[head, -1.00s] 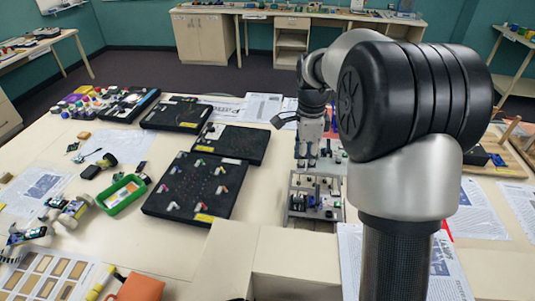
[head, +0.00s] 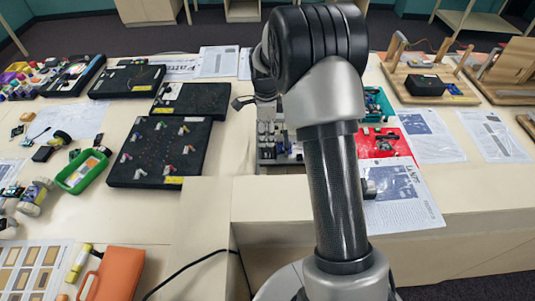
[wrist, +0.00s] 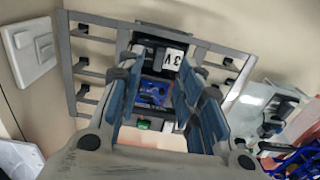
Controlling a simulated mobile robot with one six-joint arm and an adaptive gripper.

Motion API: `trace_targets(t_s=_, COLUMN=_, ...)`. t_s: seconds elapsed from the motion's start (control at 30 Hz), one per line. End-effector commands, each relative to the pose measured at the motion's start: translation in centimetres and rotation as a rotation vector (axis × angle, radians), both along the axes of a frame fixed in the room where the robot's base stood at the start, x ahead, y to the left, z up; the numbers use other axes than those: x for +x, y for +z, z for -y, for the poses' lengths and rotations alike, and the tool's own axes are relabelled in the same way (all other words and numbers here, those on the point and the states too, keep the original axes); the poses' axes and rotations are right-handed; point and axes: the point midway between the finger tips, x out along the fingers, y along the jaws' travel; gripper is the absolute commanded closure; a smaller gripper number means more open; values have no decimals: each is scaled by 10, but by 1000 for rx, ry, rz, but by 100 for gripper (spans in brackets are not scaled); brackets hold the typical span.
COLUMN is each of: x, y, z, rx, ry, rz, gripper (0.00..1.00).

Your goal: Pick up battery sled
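In the wrist view, a dark block with a white label reading "3V" (wrist: 172,58) sits in a grey slotted frame (wrist: 92,60); it looks like the battery sled, though I cannot be sure. A blue part (wrist: 152,92) lies just below it in the picture. My gripper (wrist: 160,75) is open, its two blue-padded fingers on either side of the block and blue part. I cannot tell whether either finger touches them. In the head view, the grey frame (head: 268,158) stands on the table, partly hidden by my arm, which also covers most of my gripper.
Black boards (head: 160,152) lie left of the frame. A red mat with parts (head: 392,143) and printed sheets (head: 403,195) lie to its right. A white plate (wrist: 32,50) is at left in the wrist view. Wooden stands (head: 430,72) are at the back right.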

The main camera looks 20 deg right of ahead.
Motion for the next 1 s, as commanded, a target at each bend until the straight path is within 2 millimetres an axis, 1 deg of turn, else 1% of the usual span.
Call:
trace_targets(t_s=0.17, x=-1, y=-14, z=2, rx=1, ry=0, rz=-2, gripper=67)
trace_targets(t_s=0.3, x=-2, y=-37, z=4, rx=1, ry=0, rz=-3, gripper=67)
trace_targets(t_s=0.4, x=-2, y=-50, z=4, rx=1, ry=0, rz=-2, gripper=67)
trace_targets(t_s=0.47, x=-2, y=-53, z=4, rx=0, ry=0, rz=-1, gripper=67)
trace_targets(t_s=0.67, x=-2, y=-52, z=3, rx=0, ry=0, rz=0, gripper=67)
trace_targets(t_s=1.0, x=-2, y=-51, z=3, rx=0, ry=0, rz=0, gripper=89)
